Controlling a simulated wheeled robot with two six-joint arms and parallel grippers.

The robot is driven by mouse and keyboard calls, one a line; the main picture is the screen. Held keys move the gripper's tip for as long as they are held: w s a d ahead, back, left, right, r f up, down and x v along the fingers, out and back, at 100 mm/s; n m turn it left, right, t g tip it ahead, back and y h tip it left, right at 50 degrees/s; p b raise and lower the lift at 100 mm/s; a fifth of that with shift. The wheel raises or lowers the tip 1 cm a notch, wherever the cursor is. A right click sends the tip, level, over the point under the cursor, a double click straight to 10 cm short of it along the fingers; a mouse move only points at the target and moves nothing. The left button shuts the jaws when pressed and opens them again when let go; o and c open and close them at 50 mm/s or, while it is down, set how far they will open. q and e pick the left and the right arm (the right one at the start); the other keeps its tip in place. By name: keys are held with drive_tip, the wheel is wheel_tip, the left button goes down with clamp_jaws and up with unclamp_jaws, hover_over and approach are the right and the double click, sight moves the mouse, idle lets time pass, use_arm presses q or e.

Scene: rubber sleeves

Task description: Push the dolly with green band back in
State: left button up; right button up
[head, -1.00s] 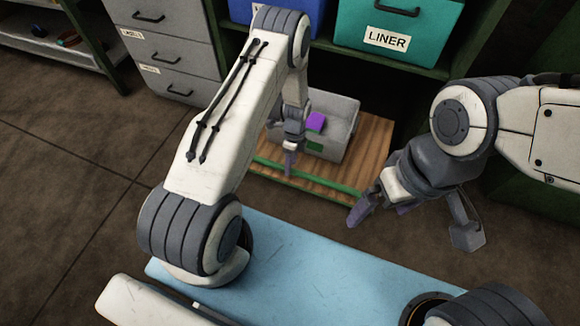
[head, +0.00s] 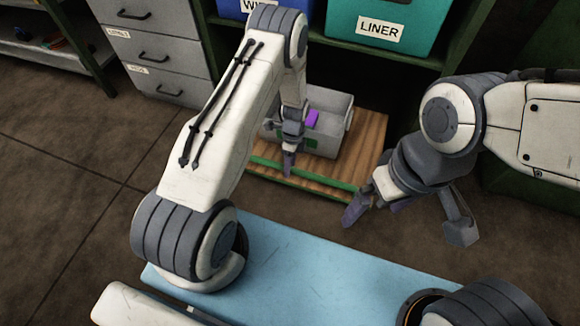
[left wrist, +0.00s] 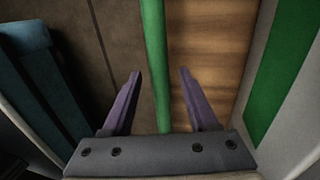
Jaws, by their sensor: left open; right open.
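The dolly (head: 366,150) is a low wooden platform with a green band (head: 318,181) along its front edge. It sits on the floor, partly out from under the green shelf. My left gripper (head: 289,165) points down at the front edge of the dolly. In the left wrist view the green band (left wrist: 153,60) passes between the open fingers of my left gripper (left wrist: 158,88), with the wooden deck (left wrist: 215,50) to its right; contact cannot be told. My right gripper (head: 372,203) is open and empty, at the dolly's front right corner in the picture.
A grey bin (head: 322,139) with a purple item (head: 312,118) and a green patch stands on the dolly. Above are a teal LINER box (head: 380,30) and a blue box (head: 250,8). A grey drawer cabinet (head: 150,50) stands left. Floor (head: 70,180) at left is clear.

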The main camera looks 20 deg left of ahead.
use_arm(q)
clamp_jaws()
idle(1.5)
